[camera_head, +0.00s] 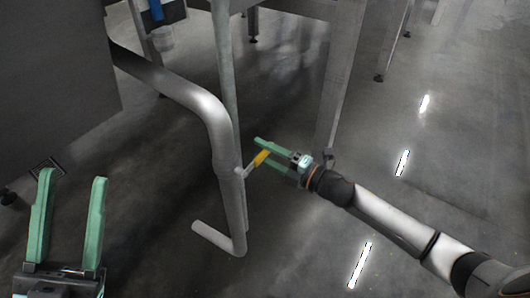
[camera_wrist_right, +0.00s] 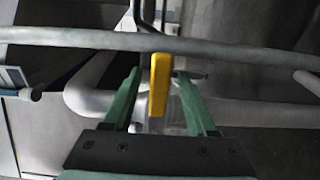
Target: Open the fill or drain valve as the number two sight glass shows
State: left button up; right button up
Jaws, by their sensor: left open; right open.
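A yellow valve handle (camera_head: 261,158) sticks out from a grey vertical pipe (camera_head: 228,170) in the head view. My right gripper (camera_head: 262,152) is open with its green fingers beside the handle. In the right wrist view the yellow handle (camera_wrist_right: 160,85) lies between the two open fingers (camera_wrist_right: 157,98), with a visible gap on each side. My left gripper (camera_head: 72,190) is open and empty at the lower left of the head view, away from the pipes. I cannot make out a sight glass or its level in either view.
A thinner pale pipe (camera_head: 224,70) runs up beside the bent pipe. A large grey tank or panel (camera_head: 55,70) fills the upper left. Metal legs (camera_head: 340,85) stand behind my right gripper. A floor drain (camera_head: 47,168) lies at left. The floor at right is open.

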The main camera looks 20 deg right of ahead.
grip_shut()
dwell(0.3)
dwell(1.1)
